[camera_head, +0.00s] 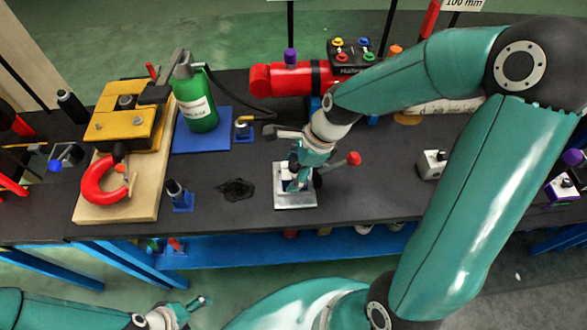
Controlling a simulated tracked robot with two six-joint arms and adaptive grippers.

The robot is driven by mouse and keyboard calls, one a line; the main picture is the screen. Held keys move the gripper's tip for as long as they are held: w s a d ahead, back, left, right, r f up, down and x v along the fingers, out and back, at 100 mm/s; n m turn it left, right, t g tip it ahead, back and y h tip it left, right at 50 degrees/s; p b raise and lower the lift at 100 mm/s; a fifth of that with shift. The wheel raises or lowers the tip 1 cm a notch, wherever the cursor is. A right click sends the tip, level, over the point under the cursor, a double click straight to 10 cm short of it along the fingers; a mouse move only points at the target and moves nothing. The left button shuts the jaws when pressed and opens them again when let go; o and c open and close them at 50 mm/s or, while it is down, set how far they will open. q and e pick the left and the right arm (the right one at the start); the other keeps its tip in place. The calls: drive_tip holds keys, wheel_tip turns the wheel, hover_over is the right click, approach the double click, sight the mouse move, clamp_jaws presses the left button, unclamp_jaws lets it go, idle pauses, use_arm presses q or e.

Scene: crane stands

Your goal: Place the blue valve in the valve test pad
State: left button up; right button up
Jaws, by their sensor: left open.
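A square silver plate with a white block, which looks like the valve test pad (296,201), sits near the front middle of the dark bench. My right gripper (298,176) points down right over it and hides much of it. A lever with a red ball end (353,158) sticks out to the right beside this gripper. Whether the fingers hold anything is hidden. I cannot clearly pick out the blue valve; a small blue fitting with a dark top (182,198) stands left of the pad. My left gripper (193,305) is open and empty, low in front of the bench.
A green bottle (196,100) stands on a blue mat (216,140). A red ring-shaped part (103,183) and yellow block (119,126) rest on a wooden board (140,203). A red cylinder (290,78) lies behind. A white box (432,164) stands right of the pad.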

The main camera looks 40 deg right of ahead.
drive_tip(key=shift+r, duration=0.1)
use_arm(q)
drive_tip(key=shift+r+p, duration=0.6)
drive_tip(key=shift+p, duration=0.05)
use_arm(e)
drive_tip(key=v, duration=1.2)
use_arm(q)
drive_tip(key=shift+s, duration=0.1)
use_arm(e)
drive_tip(key=shift+s, duration=0.2)
